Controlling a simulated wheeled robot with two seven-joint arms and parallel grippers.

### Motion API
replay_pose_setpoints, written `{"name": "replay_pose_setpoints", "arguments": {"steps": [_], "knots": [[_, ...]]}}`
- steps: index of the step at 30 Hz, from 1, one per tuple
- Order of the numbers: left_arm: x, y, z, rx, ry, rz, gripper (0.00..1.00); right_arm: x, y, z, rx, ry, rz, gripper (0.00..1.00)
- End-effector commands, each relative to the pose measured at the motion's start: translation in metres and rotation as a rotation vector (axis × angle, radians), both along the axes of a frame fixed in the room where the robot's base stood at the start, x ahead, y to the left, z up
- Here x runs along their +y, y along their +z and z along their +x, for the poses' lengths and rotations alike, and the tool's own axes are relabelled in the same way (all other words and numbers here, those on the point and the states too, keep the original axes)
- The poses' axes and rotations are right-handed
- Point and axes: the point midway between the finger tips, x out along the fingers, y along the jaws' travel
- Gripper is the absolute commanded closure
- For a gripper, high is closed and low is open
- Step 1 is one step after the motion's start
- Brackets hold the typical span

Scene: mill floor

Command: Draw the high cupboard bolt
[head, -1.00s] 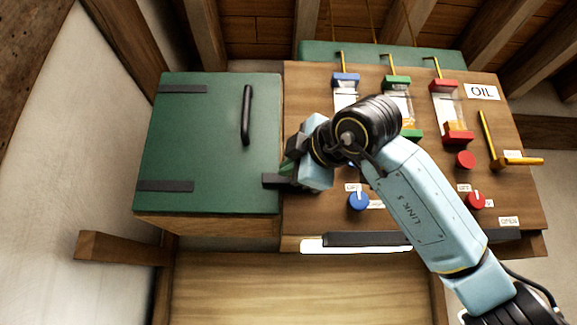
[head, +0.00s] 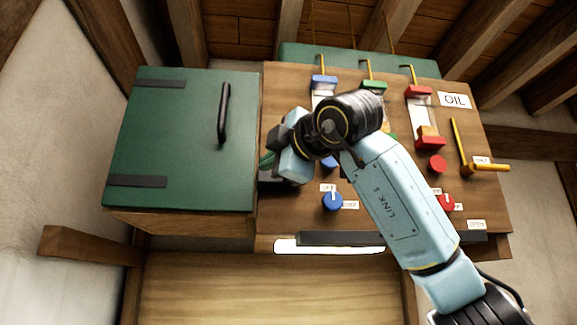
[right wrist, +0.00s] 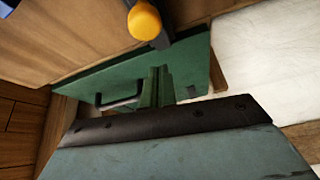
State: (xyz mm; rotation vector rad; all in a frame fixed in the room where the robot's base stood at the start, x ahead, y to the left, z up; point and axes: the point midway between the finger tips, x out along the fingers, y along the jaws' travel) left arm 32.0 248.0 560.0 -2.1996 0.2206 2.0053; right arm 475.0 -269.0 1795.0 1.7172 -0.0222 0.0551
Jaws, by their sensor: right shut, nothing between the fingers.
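The cupboard's green door (head: 180,140) is closed at the left of the head view, with a black handle (head: 223,113). It also shows in the right wrist view (right wrist: 190,68). A dark bar, apparently the bolt (head: 270,187), lies by the door's lower right edge, its left end about level with that edge. My right gripper (head: 267,162) is beside this edge, just above the bar, its green fingers shut and empty. In the right wrist view the fingers (right wrist: 157,84) are together. The gripper partly hides the bar; whether they touch is unclear. My left gripper is out of view.
The wooden panel right of the door carries a blue knob (head: 332,201), red knobs (head: 437,163), coloured gauge blocks and a yellow lever (head: 484,167). An orange-ended dark part (right wrist: 145,22) is close in the right wrist view. A wooden beam (head: 90,246) juts out below the cupboard.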

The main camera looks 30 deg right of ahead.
Motion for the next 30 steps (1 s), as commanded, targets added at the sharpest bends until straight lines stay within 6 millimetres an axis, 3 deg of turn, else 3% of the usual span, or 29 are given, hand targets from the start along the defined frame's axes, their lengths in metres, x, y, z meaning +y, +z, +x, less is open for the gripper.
{"name": "replay_pose_setpoints", "arguments": {"steps": [6,12,18,30], "knots": [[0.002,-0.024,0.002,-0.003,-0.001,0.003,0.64,0.001,-0.005,-0.053,-0.006,0.001,0.0,1.0],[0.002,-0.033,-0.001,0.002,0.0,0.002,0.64,0.0,-0.005,-0.086,-0.003,0.002,0.0,1.0],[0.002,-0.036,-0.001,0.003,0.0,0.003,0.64,0.0,-0.005,-0.1,-0.001,0.002,0.0,1.0],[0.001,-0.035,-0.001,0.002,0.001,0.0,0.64,0.0,-0.005,-0.1,0.0,0.001,0.0,1.0]]}}
